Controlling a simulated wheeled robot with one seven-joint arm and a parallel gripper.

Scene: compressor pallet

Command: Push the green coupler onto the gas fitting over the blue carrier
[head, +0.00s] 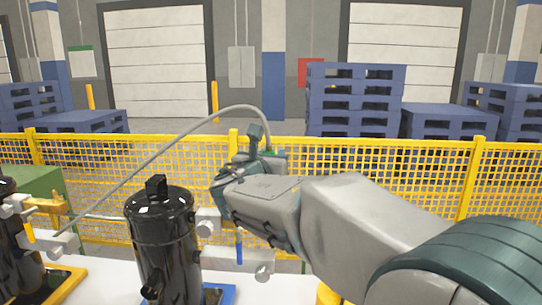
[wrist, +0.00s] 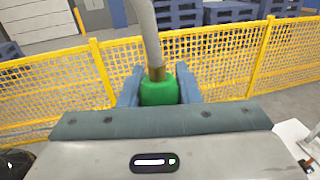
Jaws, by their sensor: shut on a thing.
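The green coupler (wrist: 160,91) is upright between the two blue fingers of my gripper (wrist: 159,84) in the wrist view, with a grey hose (wrist: 147,35) running up from its brass-coloured end. My gripper (head: 258,148) is shut on it. In the head view, only a sliver of green shows behind the gripper, above and to the right of the black compressor (head: 165,245). The blue carrier (head: 220,294) is mostly hidden under that compressor. Pale fittings (head: 207,224) and a blue lever (head: 239,248) sit at its right side, below the gripper and apart from it. I cannot tell which is the gas fitting.
The hose (head: 165,150) arcs left to another black compressor on a yellow carrier (head: 62,286). A yellow mesh fence (head: 350,170) stands behind the white surface. Blue pallets (head: 355,95) are stacked beyond it. A green box (head: 38,185) is at left.

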